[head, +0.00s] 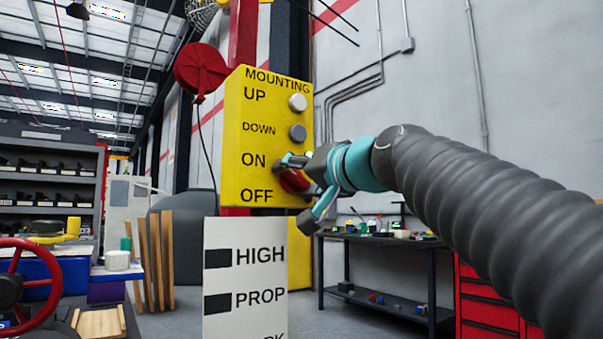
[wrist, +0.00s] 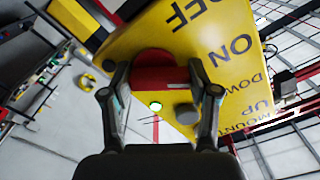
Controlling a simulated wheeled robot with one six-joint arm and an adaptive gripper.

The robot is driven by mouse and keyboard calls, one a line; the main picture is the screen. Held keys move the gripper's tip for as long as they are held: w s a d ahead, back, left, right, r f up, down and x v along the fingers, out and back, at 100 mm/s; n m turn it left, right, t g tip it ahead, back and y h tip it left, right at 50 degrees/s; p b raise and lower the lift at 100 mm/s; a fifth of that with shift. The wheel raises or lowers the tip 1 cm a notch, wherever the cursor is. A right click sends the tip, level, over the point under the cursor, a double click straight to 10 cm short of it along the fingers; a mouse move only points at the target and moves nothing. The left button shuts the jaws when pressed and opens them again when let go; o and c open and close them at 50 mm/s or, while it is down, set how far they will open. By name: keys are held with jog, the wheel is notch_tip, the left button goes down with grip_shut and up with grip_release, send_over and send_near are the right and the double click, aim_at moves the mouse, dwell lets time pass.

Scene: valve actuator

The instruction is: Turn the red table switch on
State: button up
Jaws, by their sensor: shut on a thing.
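A white button (head: 298,102) and a grey button (head: 298,132) are above the switch on the same box. A white HIGH/PROP panel (head: 244,275) stands below. A dark workbench (head: 385,240) and red drawers (head: 485,305) are at the right.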

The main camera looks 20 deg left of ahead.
jog(key=shift+m, duration=0.8)
jog(key=shift+f+p, duration=0.1)
jog(key=shift+p, duration=0.2)
jog(key=o, duration=1.2)
jog(key=shift+a, duration=0.1)
jog(key=shift+c, duration=0.2)
jog(key=shift+s+d, duration=0.1)
jog(key=shift+d, duration=0.15)
jog(key=v, duration=1.1)
jog(key=shift+s+d, duration=0.2)
jog(key=shift+s, duration=0.1)
